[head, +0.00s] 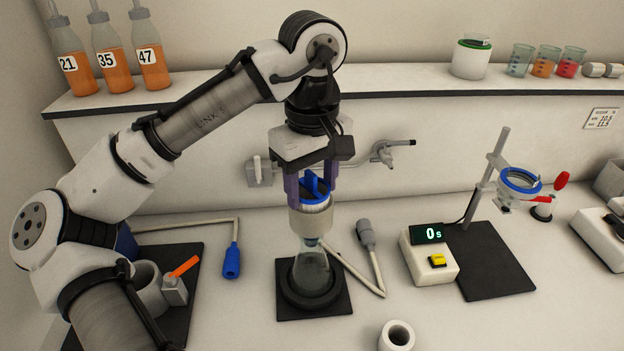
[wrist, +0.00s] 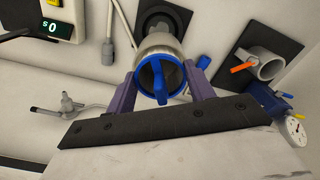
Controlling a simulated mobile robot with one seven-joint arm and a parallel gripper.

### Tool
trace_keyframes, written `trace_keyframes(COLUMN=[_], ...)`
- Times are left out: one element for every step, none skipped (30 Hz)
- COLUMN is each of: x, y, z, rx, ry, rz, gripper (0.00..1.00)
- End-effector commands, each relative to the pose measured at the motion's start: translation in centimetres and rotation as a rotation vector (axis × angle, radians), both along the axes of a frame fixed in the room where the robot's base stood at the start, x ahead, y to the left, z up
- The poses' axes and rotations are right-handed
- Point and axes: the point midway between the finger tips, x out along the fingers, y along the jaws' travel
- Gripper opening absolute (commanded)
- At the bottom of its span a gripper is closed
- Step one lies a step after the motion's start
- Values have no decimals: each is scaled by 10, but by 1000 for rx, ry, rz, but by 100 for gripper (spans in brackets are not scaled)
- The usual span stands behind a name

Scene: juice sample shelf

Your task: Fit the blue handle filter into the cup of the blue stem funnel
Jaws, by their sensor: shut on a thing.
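The blue handle filter (head: 315,187) has a blue rim with an upright blue handle across its middle. My gripper (head: 311,198) points down with its two purple fingers on opposite sides of the filter, shut on it. The filter also shows in the wrist view (wrist: 160,82), between the fingers (wrist: 160,84). Directly below is the pale cup of the funnel (head: 310,223), standing upright on a glass flask (head: 311,272). The filter is lined up over the cup mouth; I cannot tell how deep it sits. The funnel's stem is mostly hidden in the flask neck.
The flask stands in a dark base on a black mat (head: 342,302). A timer box (head: 429,262) and a stand with a blue-rimmed ring (head: 520,183) are to the right. A blue-handled tool (head: 232,261) lies left, a grey-handled tool (head: 366,235) right. A wall tap (head: 388,152) is behind.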

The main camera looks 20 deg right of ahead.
Motion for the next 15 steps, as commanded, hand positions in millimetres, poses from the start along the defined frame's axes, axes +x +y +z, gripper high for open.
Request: trace_keyframes(x=[0, 0, 0, 0, 0, 0, 0, 0, 0, 0, 0, 0, 0, 0, 0], y=[0, 0, 0, 0, 0, 0, 0, 0, 0, 0, 0, 0, 0, 0, 0], z=[1, 0, 0, -1, -1, -2, -2, -3, -4, -4, -5, -6, -7, -7, -6], rx=[0, 0, 0, 0, 0, 0, 0, 0, 0, 0, 0, 0, 0, 0, 1], ry=[0, 0, 0, 0, 0, 0, 0, 0, 0, 0, 0, 0, 1, 1, 1], rz=[0, 0, 0, 0, 0, 0, 0, 0, 0, 0, 0, 0, 0, 0, 0], gripper=[32, 32, 32, 32, 32, 32, 32, 32, 32, 32, 32, 32, 32, 32, 31])
